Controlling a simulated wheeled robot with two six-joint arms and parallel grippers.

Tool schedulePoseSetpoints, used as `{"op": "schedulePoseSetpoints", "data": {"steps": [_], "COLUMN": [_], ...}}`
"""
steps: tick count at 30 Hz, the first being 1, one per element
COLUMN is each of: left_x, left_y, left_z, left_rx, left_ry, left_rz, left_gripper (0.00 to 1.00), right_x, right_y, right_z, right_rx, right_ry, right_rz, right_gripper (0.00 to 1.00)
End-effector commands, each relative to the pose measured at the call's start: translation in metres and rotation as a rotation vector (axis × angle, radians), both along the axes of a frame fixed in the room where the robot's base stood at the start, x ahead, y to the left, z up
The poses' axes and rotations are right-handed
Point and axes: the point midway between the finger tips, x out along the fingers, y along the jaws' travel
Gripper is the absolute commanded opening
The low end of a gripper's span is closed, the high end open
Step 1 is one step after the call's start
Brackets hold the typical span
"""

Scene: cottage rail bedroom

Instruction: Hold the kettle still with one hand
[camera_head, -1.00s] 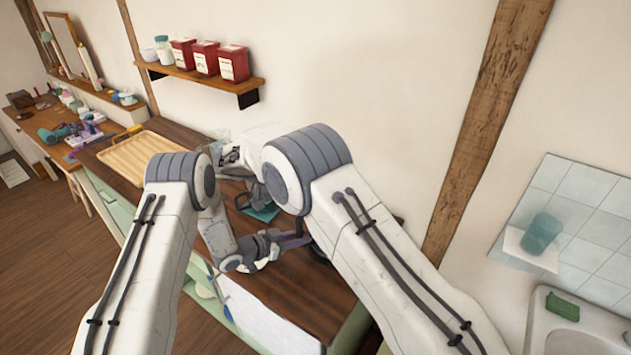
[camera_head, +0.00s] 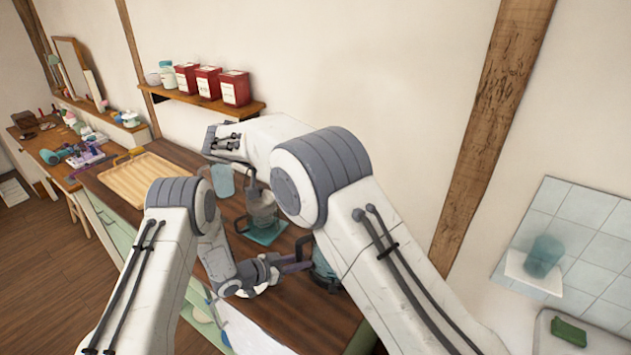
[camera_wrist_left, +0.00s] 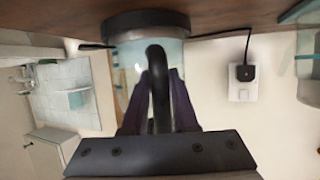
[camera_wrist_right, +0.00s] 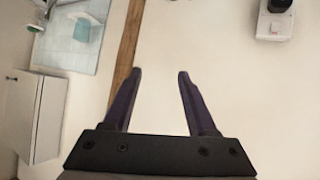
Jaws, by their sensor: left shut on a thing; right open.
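The kettle (camera_head: 324,268) is a teal glass vessel standing on the dark wooden counter, partly hidden behind my right arm in the head view. The left wrist view shows its pale blue glass body (camera_wrist_left: 140,55), dark base and black handle (camera_wrist_left: 158,85). My left gripper (camera_head: 303,266) has its purple fingers closed around that handle, one on each side. My right gripper (camera_wrist_right: 155,75) is open and empty in the right wrist view, with bare wall beyond its fingertips. In the head view its fingers cannot be made out.
A glass vessel (camera_head: 261,205) stands on a teal mat (camera_head: 265,233) left of the kettle, with a teal cup (camera_head: 222,180) farther back. A wooden tray (camera_head: 150,183) lies on the counter's far part. A wall socket (camera_wrist_left: 243,80) holds a black plug. Red tins (camera_head: 235,88) line a shelf.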

Motion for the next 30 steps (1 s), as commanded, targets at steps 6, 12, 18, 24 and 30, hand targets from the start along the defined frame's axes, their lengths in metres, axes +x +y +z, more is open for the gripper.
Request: {"op": "schedulePoseSetpoints", "data": {"steps": [6,12,18,24,30], "left_x": [0.000,0.000,0.000,0.000,0.000], "left_y": [0.000,0.000,0.000,0.000,0.000], "left_z": [0.001,0.001,0.001,0.001,0.001], "left_rx": [0.000,-0.001,-0.002,-0.001,-0.001], "left_ry": [-0.001,-0.002,-0.001,-0.001,-0.002], "left_rz": [0.000,0.000,0.000,0.001,0.000], "left_gripper": [0.00,0.00,0.00,0.00,0.00], "right_x": [0.000,0.000,0.000,0.002,0.017], "right_y": [0.000,-0.002,-0.034,-0.076,-0.098], "right_z": [0.000,-0.001,-0.024,-0.058,-0.064], "right_rx": [0.000,0.006,0.147,0.504,0.874], "right_ry": [0.000,0.008,0.149,0.356,0.408], "right_rz": [0.000,-0.005,-0.077,-0.142,-0.105], "right_gripper": [0.58,0.20,0.00,0.00,0.00]}}
